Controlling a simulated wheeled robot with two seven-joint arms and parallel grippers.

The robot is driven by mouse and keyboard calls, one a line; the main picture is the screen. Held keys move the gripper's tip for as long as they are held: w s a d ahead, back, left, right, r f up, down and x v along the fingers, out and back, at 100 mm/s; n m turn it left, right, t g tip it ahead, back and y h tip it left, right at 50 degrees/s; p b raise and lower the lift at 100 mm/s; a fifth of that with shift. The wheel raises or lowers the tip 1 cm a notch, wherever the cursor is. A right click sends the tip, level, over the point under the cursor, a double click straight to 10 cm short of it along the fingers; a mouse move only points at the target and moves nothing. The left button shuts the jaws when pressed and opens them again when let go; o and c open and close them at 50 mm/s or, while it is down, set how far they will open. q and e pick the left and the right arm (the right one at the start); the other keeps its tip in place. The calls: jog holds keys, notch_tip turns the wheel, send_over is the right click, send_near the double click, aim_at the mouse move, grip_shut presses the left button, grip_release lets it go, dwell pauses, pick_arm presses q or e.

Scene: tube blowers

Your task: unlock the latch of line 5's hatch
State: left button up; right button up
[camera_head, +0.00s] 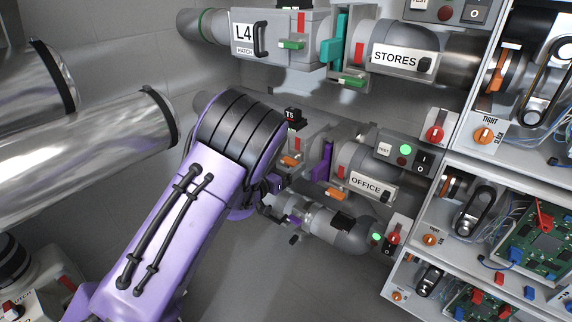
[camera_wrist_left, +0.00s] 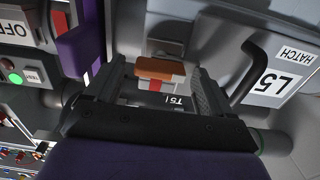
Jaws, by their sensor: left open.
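Line 5's hatch (camera_wrist_left: 285,75) carries an L5 label and a black bar handle (camera_wrist_left: 246,72) in the left wrist view. Its orange latch (camera_wrist_left: 158,68) lies between the two fingers in that picture, with a red strip beside it and a T5 tag (camera_wrist_left: 176,100) closer to the camera. I cannot tell whether the fingers touch it. The latch also shows in the head view (camera_head: 290,161). My left gripper (camera_wrist_left: 155,80) is open. In the head view my purple arm hides most of that gripper and the L5 hatch. My right gripper is in neither view.
Line 4's hatch (camera_head: 243,39) with a green latch (camera_head: 291,44) is above. A purple plate (camera_head: 322,162) and the OFFICE pipe (camera_head: 368,186) lie right of the latch. Another pipe (camera_head: 345,235) runs below. Open control cabinets (camera_head: 455,150) stand at the right; large metal ducts (camera_head: 90,140) at the left.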

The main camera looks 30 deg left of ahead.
pick_arm(q)
jog(key=c, duration=1.1)
jog(key=shift+o, duration=0.2)
jog(key=n+p, duration=0.2)
jog(key=p, duration=0.1)
jog(key=shift+a+r+n, duration=0.1)
jog(key=shift+r+n, duration=0.15)
jog(key=shift+n, duration=0.15)
jog(key=n+p, duration=0.4)
jog(key=n, duration=0.1)
jog(key=shift+a+f, duration=0.1)
jog(key=shift+f, duration=0.05)
jog(key=n+p, duration=0.2)
jog(key=n, duration=0.2)
jog(key=shift+f+n+p, duration=0.1)
jog(key=shift+n+p, duration=0.25)
jog(key=shift+n, duration=0.05)
jog(key=n, duration=0.1)
jog(key=n+p, duration=0.1)
jog(key=n, duration=0.3)
jog(key=shift+f, duration=0.25)
jog(key=shift+n, duration=0.3)
